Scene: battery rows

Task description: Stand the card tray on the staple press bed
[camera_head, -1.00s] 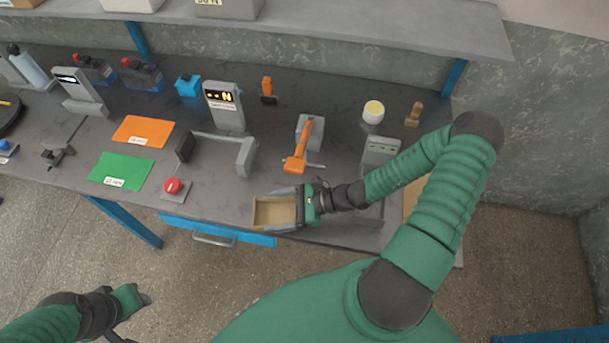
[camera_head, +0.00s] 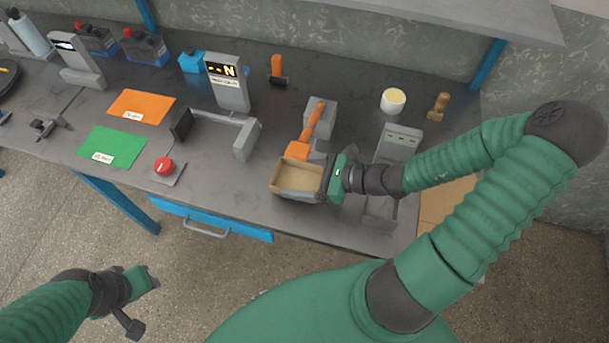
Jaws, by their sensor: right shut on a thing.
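The card tray is a shallow tan box (camera_head: 298,177) with an open top. My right gripper (camera_head: 326,181) is shut on its right side and holds it roughly level near the table's front edge. The staple press appears to be the grey device with an orange lever (camera_head: 311,124), just behind the tray. The tray and gripper cover the press's front end, so its bed is hidden and I cannot tell whether the tray touches it. My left gripper (camera_head: 145,302) is open and empty, low at the left, off the table.
A red button (camera_head: 164,167) and a grey clamp-like frame (camera_head: 244,138) stand left of the tray. A grey device with a small panel (camera_head: 399,143) is behind my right wrist. Orange (camera_head: 141,106) and green (camera_head: 112,146) mats lie at the left. A white tub (camera_head: 393,101) stands behind.

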